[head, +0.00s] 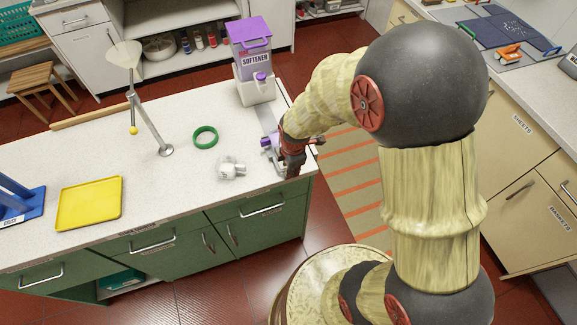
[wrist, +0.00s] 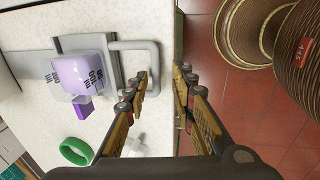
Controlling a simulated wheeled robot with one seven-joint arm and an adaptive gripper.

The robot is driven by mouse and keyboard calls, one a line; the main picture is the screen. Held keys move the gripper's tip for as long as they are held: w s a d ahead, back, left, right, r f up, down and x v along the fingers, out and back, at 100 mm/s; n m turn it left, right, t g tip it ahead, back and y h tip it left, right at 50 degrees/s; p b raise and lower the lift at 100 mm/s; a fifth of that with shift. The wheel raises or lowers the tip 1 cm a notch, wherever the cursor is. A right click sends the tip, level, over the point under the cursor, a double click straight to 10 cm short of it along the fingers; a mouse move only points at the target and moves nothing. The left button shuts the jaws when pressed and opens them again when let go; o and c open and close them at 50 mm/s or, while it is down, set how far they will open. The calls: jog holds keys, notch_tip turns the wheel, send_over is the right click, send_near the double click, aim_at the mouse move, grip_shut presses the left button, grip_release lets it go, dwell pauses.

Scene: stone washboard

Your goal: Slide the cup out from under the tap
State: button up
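The lavender cup (head: 268,143) stands near the counter's right edge, on a grey strip in front of the dispenser. In the head view my gripper (head: 293,165) partly hides the cup.
A green ring (head: 205,137) and a white lumpy object (head: 231,168) lie left of the cup. A yellow tray (head: 89,203) and a metal stand (head: 150,120) are farther left. The counter drops to the red floor on the right.

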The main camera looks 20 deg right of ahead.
jog(key=shift+r, duration=0.55)
notch_tip(320, 180, up, 11)
jog(key=s, duration=0.2)
jog(key=shift+s+f, duration=0.15)
dwell(0.4)
